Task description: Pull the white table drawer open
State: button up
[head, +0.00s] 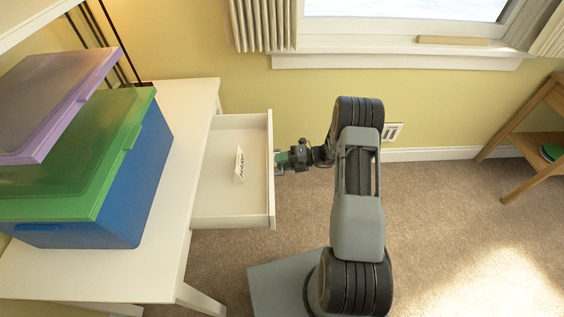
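The white table (190,262) stands at the left, and its white drawer (213,187) is pulled well out toward the right. The inside of the drawer shows, with a small white card (239,165) with dark lettering in it. My gripper (281,161) is at the outer face of the drawer front, near its middle. The fingertips are close to or touching the front. The handle and the gap between the fingers are too small and hidden to make out.
A blue box with a green lid (75,170) and a purple-lidded box (55,85) are stacked on the table. A wooden shelf stand (530,137) is at the far right. A window (410,10) is at the back. Carpet (440,220) to the right is clear.

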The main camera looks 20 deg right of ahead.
jog(key=v, duration=1.3)
jog(key=shift+d+p, duration=0.35)
jog(key=shift+d, duration=0.05)
jog(key=shift+s, duration=0.1)
jog(key=s+f+n+g+h, duration=0.25)
jog(key=s+n, duration=0.25)
jog(key=n, duration=0.4)
jog(key=s+a+r+n+g+h+p, duration=0.4)
jog(key=r+n, duration=0.4)
jog(key=n, duration=0.4)
jog(key=s+a+r+n+t+h+p, duration=0.2)
jog(key=r+n, duration=0.4)
jog(key=r, duration=0.4)
jog(key=s+a+r+n+t+h+p, duration=0.2)
jog(key=s+a+r+n+h+p, duration=0.2)
jog(key=r, duration=0.6)
jog(key=s+a+r+n+t+h+p, duration=0.2)
jog(key=s+a+r+n+h+p, duration=0.1)
jog(key=r+n, duration=0.4)
notch_tip(320, 180, up, 3)
jog(key=shift+r+n+p, duration=0.15)
jog(key=shift+n+p, duration=0.25)
jog(key=shift+p, duration=0.25)
jog(key=shift+a+t, duration=0.1)
jog(key=shift+t, duration=0.15)
